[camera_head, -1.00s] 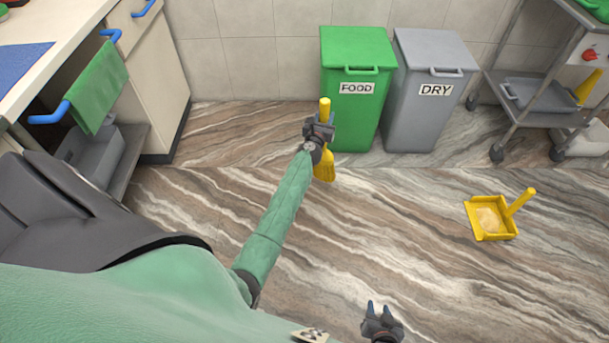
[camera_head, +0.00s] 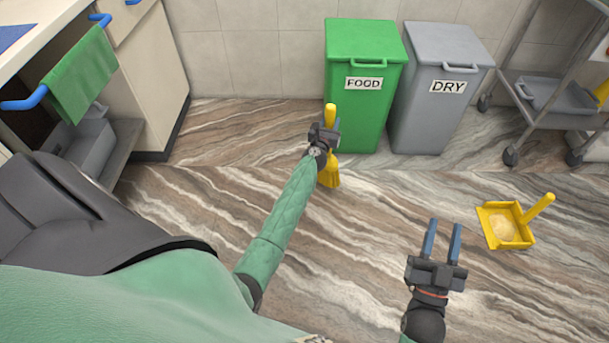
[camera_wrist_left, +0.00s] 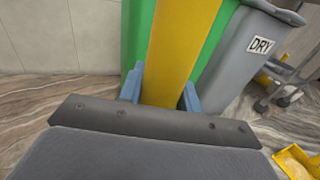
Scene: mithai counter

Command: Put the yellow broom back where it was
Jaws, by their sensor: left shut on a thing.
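The yellow broom (camera_head: 330,173) is upright in front of the green FOOD bin, with its bristles low near the floor; I cannot tell whether they touch it. My left gripper (camera_head: 326,130) is shut on its handle, which also fills the middle of the left wrist view (camera_wrist_left: 182,50) between the blue fingers. My right gripper (camera_head: 440,240) is at the lower right, its two blue fingers apart and empty, left of the yellow dustpan (camera_head: 488,226). The dustpan lies on the floor with pale powder in it and its handle pointing up.
The green FOOD bin (camera_head: 362,110) and grey DRY bin (camera_head: 432,115) stand against the wall. A metal trolley (camera_head: 530,95) with a grey tray is at the right. A counter (camera_head: 150,75) with a green towel is at the left.

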